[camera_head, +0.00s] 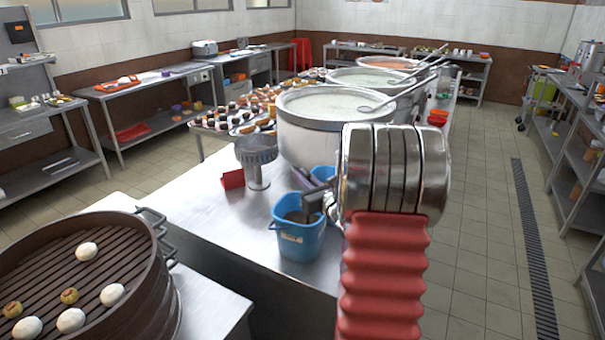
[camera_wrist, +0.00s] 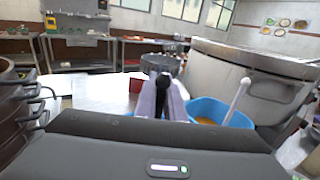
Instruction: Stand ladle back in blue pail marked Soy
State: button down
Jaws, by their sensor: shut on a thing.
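My gripper (camera_head: 303,178) reaches over the blue pails, its purple fingers (camera_wrist: 149,102) closed in the wrist view on a thin dark piece (camera_wrist: 163,86), seemingly the ladle's handle seen end-on. The ladle's bowl is hidden. The nearer blue pail (camera_head: 299,245) stands on the steel table below my gripper, with a pale label too small to read and dark contents.
A large stockpot (camera_head: 305,143) stands just behind the pails. A metal strainer-like vessel (camera_head: 257,165) and a red box (camera_head: 232,180) stand to the left. A brown steamer (camera_head: 150,285) with buns is at front left. The table (camera_head: 205,215) between is clear.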

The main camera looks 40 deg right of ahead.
jog(key=shift+f, duration=0.75)
jog(key=c, duration=1.8)
grip_release()
jog(key=shift+o, duration=0.2)
jog(key=v, duration=1.4)
jog(key=shift+w, duration=0.1)
